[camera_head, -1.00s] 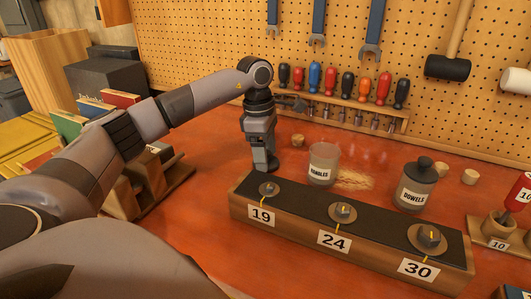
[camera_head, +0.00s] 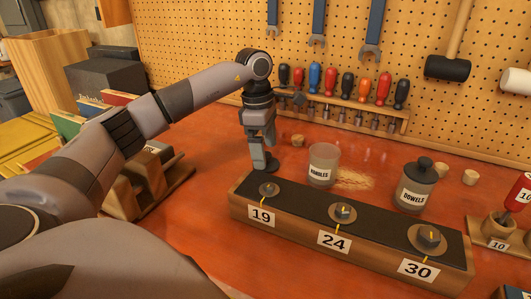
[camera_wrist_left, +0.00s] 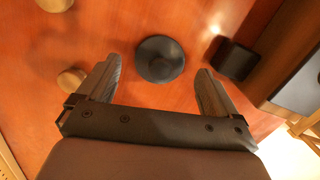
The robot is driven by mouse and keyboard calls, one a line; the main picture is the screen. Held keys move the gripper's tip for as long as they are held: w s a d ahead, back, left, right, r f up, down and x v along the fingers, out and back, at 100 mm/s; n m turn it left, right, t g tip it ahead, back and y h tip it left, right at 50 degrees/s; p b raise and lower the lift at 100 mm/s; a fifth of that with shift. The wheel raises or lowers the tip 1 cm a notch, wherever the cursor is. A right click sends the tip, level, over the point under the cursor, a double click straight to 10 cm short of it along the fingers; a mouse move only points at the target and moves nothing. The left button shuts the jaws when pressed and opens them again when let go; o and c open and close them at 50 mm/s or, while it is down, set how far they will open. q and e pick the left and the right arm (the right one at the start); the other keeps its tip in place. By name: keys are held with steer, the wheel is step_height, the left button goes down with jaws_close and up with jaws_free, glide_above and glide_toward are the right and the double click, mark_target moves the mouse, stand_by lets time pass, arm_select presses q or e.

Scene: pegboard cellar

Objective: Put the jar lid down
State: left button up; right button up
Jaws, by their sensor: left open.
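The jar lid (camera_wrist_left: 160,58) is a dark round disc with a knob, lying on the red-brown bench top. In the head view the lid (camera_head: 263,167) is partly hidden under my left gripper (camera_head: 262,152), beside the bolt block's left end. In the wrist view my left gripper (camera_wrist_left: 157,85) is open, with its fingers apart on either side of the lid and a gap at each side. The lidless glass jar (camera_head: 322,164) stands to the right. My right gripper is not in view.
The bolt block (camera_head: 348,250), numbered 19, 24 and 30, runs along the front. The lidded dowels jar (camera_head: 415,187) stands at right. A small wooden plug (camera_head: 298,140) lies behind the gripper. A screwdriver rack (camera_head: 345,117) is at the back.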

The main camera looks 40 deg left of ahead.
arm_select(q)
step_height(320, 180, up, 10)
steer(key=a, duration=0.1)
steer(key=shift+s, duration=0.3)
stand_by(0.4)
